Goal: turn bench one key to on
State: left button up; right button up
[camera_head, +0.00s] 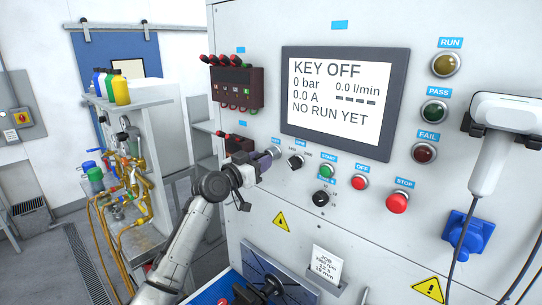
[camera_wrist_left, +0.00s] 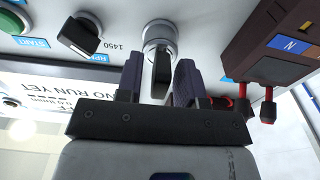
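The key switch shows in the left wrist view as a silver round barrel (camera_wrist_left: 160,35) with a black key (camera_wrist_left: 161,70) standing in it. In the head view, only part of its silver ring (camera_head: 277,150) shows beside my gripper. My left gripper (camera_head: 268,157) is at the panel. In the left wrist view, its two dark fingers (camera_wrist_left: 157,82) straddle the key, with a visible gap on the left side. Contact on the right side cannot be told. The bench screen (camera_head: 340,100) reads KEY OFF and NO RUN YET. My right gripper is not in view.
A black RPM knob (camera_head: 297,161) is close to the right of the key. A dark terminal block with red plugs (camera_head: 238,146) is close to the left. Green start (camera_head: 327,171), red off (camera_head: 359,182) and red stop (camera_head: 397,202) buttons are further right. A blue tray (camera_head: 213,290) lies below.

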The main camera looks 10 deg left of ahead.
pick_arm(q)
grip_shut()
jog(key=m+b, duration=0.1)
jog(key=b, duration=0.1)
jog(key=m+b, duration=0.1)
jog(key=b, duration=0.1)
jog(key=shift+f, duration=0.25)
jog(key=shift+m+b, duration=0.4)
jog(key=shift+m, duration=0.2)
jog(key=shift+r+m, duration=0.15)
jog(key=shift+m, duration=0.15)
jog(key=shift+r, duration=0.1)
